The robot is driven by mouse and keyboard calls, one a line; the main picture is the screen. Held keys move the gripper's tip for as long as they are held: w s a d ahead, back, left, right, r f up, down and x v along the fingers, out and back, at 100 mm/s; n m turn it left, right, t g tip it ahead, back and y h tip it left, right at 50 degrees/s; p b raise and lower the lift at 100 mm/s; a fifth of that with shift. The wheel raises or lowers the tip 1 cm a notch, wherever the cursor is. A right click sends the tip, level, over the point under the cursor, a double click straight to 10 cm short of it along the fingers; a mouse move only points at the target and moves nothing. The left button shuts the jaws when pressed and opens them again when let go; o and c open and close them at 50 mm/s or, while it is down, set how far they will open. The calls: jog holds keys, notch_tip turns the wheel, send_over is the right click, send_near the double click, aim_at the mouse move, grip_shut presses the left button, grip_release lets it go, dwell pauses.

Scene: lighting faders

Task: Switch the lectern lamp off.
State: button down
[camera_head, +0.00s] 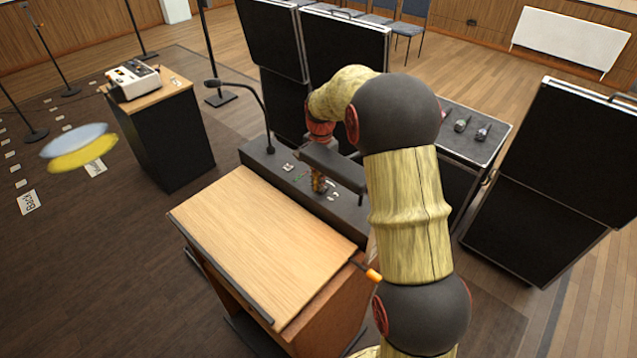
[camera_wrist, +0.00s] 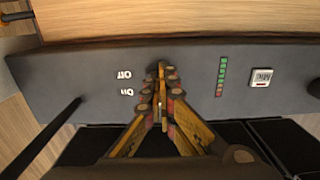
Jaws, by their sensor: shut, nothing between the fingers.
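The lectern (camera_head: 265,235) has a sloping wooden top and a dark control panel (camera_head: 255,150) along its far edge. In the wrist view the panel (camera_wrist: 60,75) carries an "Off" label (camera_wrist: 124,75) and an "On" label (camera_wrist: 127,92), both upside down in the picture. My gripper (camera_wrist: 162,72) is shut and empty, its fingertips at the panel just right of these labels. Any switch there is hidden behind the fingers, so I cannot tell its position or whether they touch it. In the head view my gripper (camera_head: 319,184) is low over the panel, partly hidden by my arm.
A thin gooseneck (camera_head: 258,100) rises from the panel's left part. Right of my fingers are a green-and-red indicator strip (camera_wrist: 221,75) and a white labelled button (camera_wrist: 262,78). A black stand with a device (camera_head: 132,80) is left, and black cases (camera_head: 555,170) stand right.

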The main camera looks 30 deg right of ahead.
jog(key=shift+s+d+f, duration=0.15)
jog(key=shift+d+f, duration=0.3)
jog(key=shift+f, duration=0.2)
jog(key=shift+r, duration=0.1)
jog(key=shift+d+r, duration=0.1)
jog(key=shift+r, duration=0.15)
notch_tip(320, 180, up, 12)
jog(key=shift+w+r, duration=0.25)
jog(key=shift+w, duration=0.05)
jog(key=r, duration=0.1)
jog(key=d+r+y+p, duration=0.1)
jog(key=shift+w+r+g+p, duration=0.2)
jog(key=shift+r+g+p, duration=0.1)
jog(key=shift+f, duration=0.1)
